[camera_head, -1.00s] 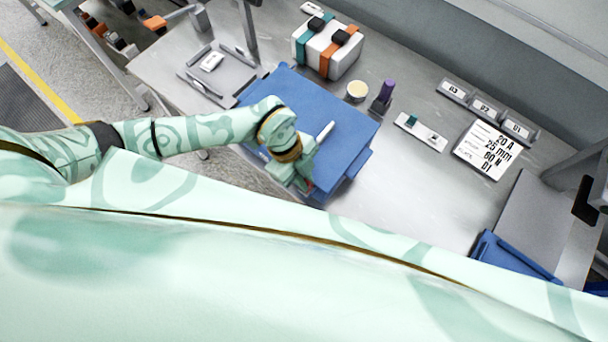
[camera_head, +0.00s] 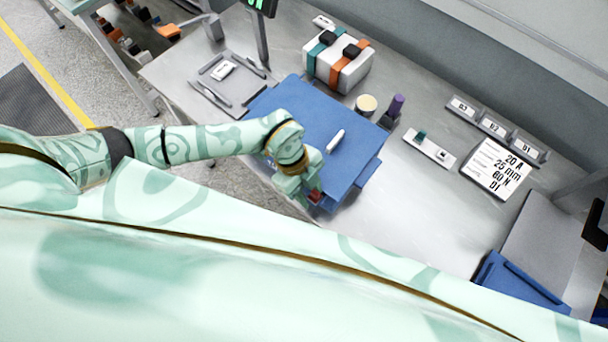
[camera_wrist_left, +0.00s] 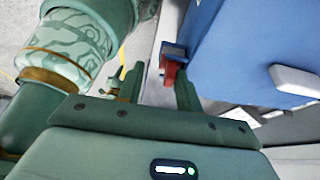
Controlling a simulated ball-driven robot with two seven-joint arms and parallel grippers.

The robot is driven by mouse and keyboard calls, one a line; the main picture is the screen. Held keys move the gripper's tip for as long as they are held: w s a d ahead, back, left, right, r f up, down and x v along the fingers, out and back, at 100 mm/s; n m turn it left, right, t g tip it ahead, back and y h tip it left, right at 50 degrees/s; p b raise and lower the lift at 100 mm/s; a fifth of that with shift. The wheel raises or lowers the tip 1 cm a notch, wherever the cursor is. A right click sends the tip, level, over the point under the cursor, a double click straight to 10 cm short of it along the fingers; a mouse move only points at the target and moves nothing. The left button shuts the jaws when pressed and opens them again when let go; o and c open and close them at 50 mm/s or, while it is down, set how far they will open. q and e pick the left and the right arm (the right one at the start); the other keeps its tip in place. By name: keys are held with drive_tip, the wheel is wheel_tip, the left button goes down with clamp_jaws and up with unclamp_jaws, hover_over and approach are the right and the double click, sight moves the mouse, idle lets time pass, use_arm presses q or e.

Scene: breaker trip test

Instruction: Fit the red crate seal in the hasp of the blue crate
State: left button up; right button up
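The blue crate (camera_head: 300,115) stands with its lid shut at the table's front edge; its blue side also fills the right of the left wrist view (camera_wrist_left: 235,50). A small blue hasp (camera_wrist_left: 174,50) juts from the crate's side. The red seal (camera_wrist_left: 170,72) is at the hasp, touching or just below it; I cannot tell whether it is through it. It shows as a red spot in the head view (camera_head: 315,196). My left gripper (camera_wrist_left: 157,78) is open around the seal's place, a clear gap at its left finger, its right finger close beside the seal. My right gripper is not in view.
A white bar (camera_head: 335,140) lies on the crate's lid. Behind stand a strapped white box (camera_head: 338,62), a round cream-topped pot (camera_head: 366,104) and a purple-topped item (camera_head: 395,106). A grey tray (camera_head: 228,78) is at the left.

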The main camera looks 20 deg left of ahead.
use_arm(q)
drive_tip(key=v, duration=1.6)
drive_tip(key=shift+p, duration=0.35)
drive_tip(key=shift+d, duration=0.15)
